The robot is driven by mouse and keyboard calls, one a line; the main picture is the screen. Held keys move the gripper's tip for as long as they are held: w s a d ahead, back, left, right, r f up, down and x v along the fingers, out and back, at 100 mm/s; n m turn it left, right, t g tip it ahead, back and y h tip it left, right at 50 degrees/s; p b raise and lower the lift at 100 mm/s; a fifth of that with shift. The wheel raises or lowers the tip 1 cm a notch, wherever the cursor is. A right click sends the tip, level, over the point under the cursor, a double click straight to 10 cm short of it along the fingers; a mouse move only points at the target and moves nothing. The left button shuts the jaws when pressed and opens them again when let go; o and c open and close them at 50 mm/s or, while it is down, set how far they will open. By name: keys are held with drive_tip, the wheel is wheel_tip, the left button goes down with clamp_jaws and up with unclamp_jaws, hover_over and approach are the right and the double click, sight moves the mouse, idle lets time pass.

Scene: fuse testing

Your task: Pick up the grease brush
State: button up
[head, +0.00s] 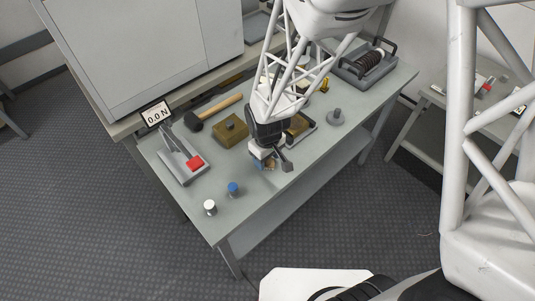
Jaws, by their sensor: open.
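No other thing in view is clearly a brush.
A grey fixture with a red block (195,163), a mallet (222,107) and a brass box (231,130) lie left of my gripper. White (210,207) and blue-topped (233,188) cylinders stand near the front edge. A grey knobbed disc (336,117) stands right.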

drive_tip(key=shift+c, duration=0.2)
idle(0.3)
clamp_jaws()
drive_tip(key=shift+r, duration=0.15)
drive_tip(key=shift+r, duration=1.7)
drive_tip(key=s+d, duration=0.3)
drive_tip(key=s, duration=0.4)
drive_tip(key=s+d+r, duration=0.1)
drive_tip(key=s+d, duration=0.2)
drive_tip(key=s, duration=0.4)
drive_tip(key=shift+s+d+r, duration=0.15)
drive_tip(key=shift+s+d, duration=0.15)
